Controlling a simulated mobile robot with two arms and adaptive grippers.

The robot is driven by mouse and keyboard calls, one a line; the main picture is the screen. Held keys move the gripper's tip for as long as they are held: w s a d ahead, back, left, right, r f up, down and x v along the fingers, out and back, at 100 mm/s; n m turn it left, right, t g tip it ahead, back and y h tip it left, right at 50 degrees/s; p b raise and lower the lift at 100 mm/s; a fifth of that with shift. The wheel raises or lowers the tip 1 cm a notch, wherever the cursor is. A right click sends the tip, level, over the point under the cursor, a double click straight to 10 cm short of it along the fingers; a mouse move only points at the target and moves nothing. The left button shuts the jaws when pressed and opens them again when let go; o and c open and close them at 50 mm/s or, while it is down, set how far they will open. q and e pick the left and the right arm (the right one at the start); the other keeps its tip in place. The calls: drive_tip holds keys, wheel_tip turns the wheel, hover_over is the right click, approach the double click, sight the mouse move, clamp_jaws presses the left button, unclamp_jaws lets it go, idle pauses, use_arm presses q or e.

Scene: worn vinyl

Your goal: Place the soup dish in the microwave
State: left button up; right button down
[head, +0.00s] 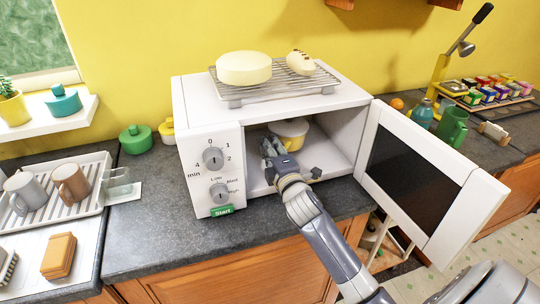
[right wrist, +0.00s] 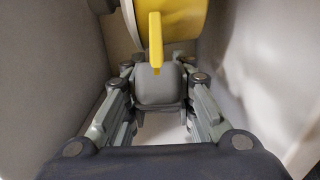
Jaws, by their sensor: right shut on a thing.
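The soup dish (head: 291,131), yellow with a pale top, is inside the open microwave (head: 347,103), behind my right gripper. In the right wrist view its yellow side (right wrist: 180,22) fills the upper middle, with a yellow handle (right wrist: 155,42) pointing toward the camera. My right gripper (head: 279,156) reaches through the microwave opening and is shut on the dish's handle; its fingers (right wrist: 158,73) show on both sides of it. Part of the dish is hidden by the gripper, and I cannot tell whether its base touches the cavity floor. My left gripper is not in view.
The microwave door (head: 424,175) stands wide open to the right. A wire rack (head: 285,82) with a pale round block and a small loaf sits on top. A mug tray (head: 30,195) is left; bottles and a jar rack (head: 490,95) are right.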

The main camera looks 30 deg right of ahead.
drive_tip(key=shift+f, duration=1.35)
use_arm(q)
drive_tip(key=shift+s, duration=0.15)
use_arm(e)
drive_tip(key=c, duration=1.3)
unclamp_jaws()
drive_tip(key=shift+s+a+f, duration=0.1)
drive_tip(key=shift+f, duration=0.1)
drive_tip(key=shift+c, duration=0.2)
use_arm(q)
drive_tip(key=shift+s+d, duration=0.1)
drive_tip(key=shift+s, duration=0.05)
use_arm(e)
drive_tip(key=shift+s, duration=0.25)
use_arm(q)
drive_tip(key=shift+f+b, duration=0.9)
use_arm(e)
drive_tip(key=v, duration=1.1)
drive_tip(key=shift+s, duration=0.25)
